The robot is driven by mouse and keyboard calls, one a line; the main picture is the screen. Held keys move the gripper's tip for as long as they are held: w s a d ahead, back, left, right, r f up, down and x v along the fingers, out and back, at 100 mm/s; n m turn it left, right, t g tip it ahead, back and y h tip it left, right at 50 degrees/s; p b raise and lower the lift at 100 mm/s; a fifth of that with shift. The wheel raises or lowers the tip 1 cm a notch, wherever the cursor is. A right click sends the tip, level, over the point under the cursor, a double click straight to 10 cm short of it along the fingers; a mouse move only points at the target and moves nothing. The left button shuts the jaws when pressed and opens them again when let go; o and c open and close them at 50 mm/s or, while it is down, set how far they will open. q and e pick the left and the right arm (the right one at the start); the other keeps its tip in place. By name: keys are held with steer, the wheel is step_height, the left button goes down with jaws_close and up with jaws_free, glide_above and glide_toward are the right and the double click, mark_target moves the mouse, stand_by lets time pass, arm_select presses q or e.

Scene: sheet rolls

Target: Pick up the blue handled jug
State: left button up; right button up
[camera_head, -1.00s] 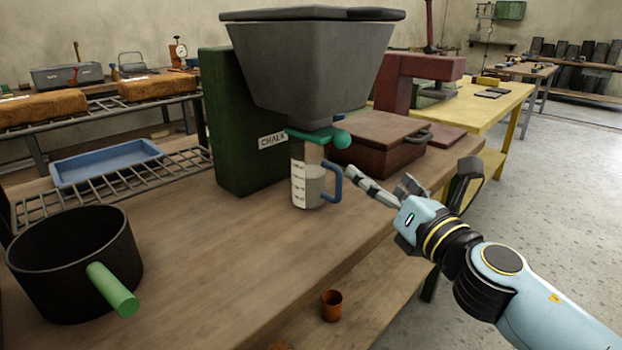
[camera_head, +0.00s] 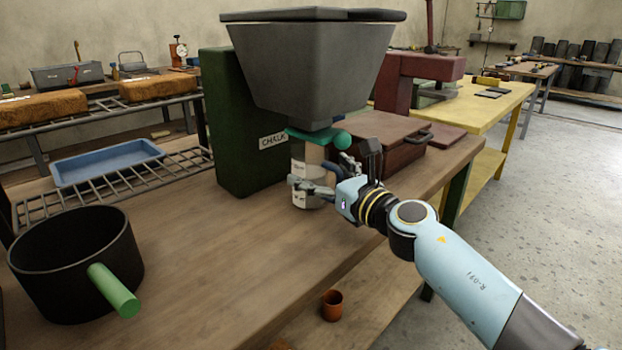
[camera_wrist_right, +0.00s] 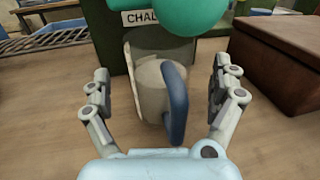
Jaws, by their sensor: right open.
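The jug (camera_head: 298,172) stands upright on the wooden bench under the outlet of the chalk hopper. It is clear-sided with white marks, pale contents and a blue handle. In the head view my right gripper (camera_head: 318,178) is at the jug and covers much of its handle side. In the right wrist view the jug (camera_wrist_right: 152,85) stands between the two spread fingers, with its blue handle (camera_wrist_right: 174,105) facing my palm. The right gripper (camera_wrist_right: 160,95) is open, with a gap visible between each finger and the jug. My left gripper does not show.
The grey hopper (camera_head: 310,70) and its green lever with a round knob (camera_head: 342,140) overhang the jug closely. A brown box (camera_head: 385,140) stands right of it. A black pot (camera_head: 70,260) with a green handle is at the left. The bench middle is clear.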

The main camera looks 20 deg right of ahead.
steer(key=shift+w, duration=0.2)
steer(key=c, duration=1.7)
steer(key=shift+c, duration=0.2)
steer(key=shift+r, duration=0.2)
